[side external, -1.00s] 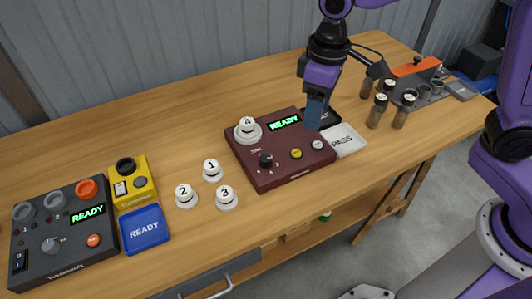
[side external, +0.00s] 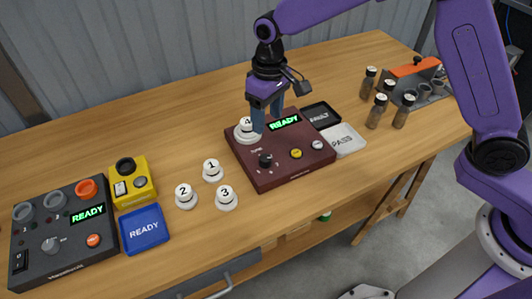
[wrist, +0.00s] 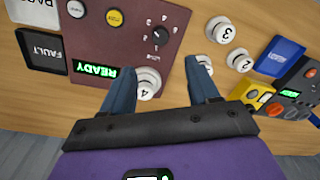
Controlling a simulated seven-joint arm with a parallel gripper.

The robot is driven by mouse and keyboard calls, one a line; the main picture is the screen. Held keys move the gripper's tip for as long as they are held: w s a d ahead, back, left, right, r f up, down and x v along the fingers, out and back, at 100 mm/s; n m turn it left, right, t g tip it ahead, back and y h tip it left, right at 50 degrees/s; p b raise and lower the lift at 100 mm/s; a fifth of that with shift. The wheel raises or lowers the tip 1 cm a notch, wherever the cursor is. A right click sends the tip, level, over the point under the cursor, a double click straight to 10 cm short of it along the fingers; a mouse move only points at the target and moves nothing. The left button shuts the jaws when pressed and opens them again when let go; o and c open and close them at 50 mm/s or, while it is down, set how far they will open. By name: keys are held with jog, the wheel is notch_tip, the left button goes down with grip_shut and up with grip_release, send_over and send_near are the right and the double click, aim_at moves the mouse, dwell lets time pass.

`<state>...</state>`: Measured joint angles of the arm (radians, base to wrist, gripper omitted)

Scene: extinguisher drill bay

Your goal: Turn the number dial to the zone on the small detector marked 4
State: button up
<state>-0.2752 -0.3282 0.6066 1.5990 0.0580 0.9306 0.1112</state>
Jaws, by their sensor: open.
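The maroon panel (side external: 290,165) sits mid-table with a lit READY display (side external: 284,123). Its black number dial (side external: 265,160) is at the front left of the panel; the dial also shows in the wrist view (wrist: 161,36). The small detector marked 4 (side external: 245,130) sits on the panel's back left corner, partly behind a finger; in the wrist view it (wrist: 147,84) shows between my fingers. My gripper (side external: 266,122) is open and empty above the panel's back left part, its fingers apart. The dial's exact setting is too small to read.
Detectors 1 (side external: 212,170), 2 (side external: 186,196) and 3 (side external: 226,197) stand left of the panel. The panel has a yellow button (side external: 296,153) and a grey button (side external: 317,144). PASS (side external: 343,140) and FAULT (side external: 320,115) plates lie right. A dark tester (side external: 70,255) is far left.

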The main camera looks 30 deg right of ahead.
aim_at(266, 158)
jog(key=f, duration=1.3)
jog(key=shift+s+a, duration=0.15)
jog(key=shift+a, duration=0.1)
jog(key=c, duration=1)
